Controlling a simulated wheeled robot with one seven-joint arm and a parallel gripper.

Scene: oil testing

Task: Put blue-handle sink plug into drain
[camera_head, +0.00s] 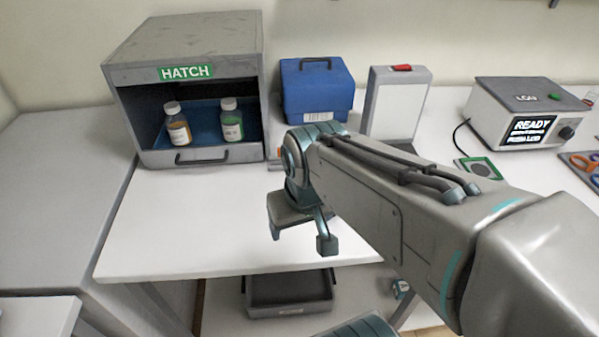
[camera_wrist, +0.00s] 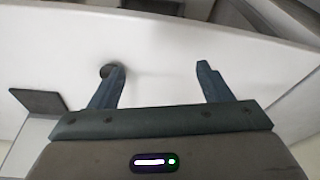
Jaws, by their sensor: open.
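My gripper (camera_head: 301,240) is open over the front part of the white table in the head view, with nothing seen between its fingers. The wrist view also shows my gripper (camera_wrist: 161,70) with its two fingers wide apart above a bare white surface. A small dark round spot (camera_wrist: 107,70) lies by the left fingertip, partly hidden by it; I cannot tell whether it is the drain. I cannot make out a blue-handled plug in either view. My arm hides part of the table.
A grey hatch box (camera_head: 185,75) holds two bottles on a blue tray. A blue case (camera_head: 317,90), a white panel (camera_head: 396,105) and a device reading READY (camera_head: 525,115) stand along the back. A grey bin (camera_head: 288,292) sits below the table. The table's left front is clear.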

